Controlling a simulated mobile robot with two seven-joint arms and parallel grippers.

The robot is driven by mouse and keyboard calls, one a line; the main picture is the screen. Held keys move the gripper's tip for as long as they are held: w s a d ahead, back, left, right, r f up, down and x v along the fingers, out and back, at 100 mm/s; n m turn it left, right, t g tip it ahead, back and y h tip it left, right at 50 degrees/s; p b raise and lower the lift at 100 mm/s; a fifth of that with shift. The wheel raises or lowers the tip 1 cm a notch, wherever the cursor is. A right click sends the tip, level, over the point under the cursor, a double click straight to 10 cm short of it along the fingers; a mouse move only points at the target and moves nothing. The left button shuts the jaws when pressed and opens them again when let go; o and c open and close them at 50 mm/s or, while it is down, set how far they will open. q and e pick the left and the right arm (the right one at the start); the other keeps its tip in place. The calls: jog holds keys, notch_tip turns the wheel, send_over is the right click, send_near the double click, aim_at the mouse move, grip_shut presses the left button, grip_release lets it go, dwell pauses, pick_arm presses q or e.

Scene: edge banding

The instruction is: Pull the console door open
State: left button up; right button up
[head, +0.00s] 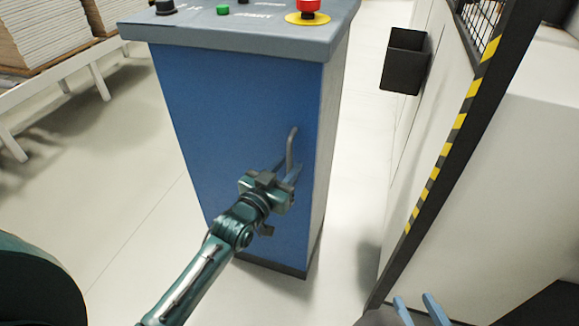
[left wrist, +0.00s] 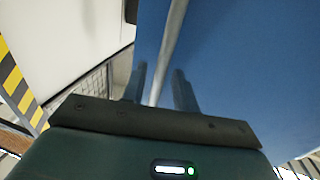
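The blue console (head: 245,110) stands in the middle of the head view, with a grey top. Its blue front face looks flush, with no visible gap at a door edge. A grey bar handle (head: 292,145) stands upright near the right edge of that face. My left gripper (head: 287,176) is at the handle's lower part. In the left wrist view the handle (left wrist: 172,35) runs down between the two separated fingers (left wrist: 160,88), with small gaps beside it. My right gripper (head: 422,309) is at the bottom right, its blue fingers apart and empty, away from the console.
The console top carries a red button on a yellow ring (head: 308,10), a green button (head: 223,9) and a black knob. Stacked boards (head: 40,32) lie at the upper left.

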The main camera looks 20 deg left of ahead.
pick_arm(q)
jog(key=shift+x, duration=0.9)
grip_shut()
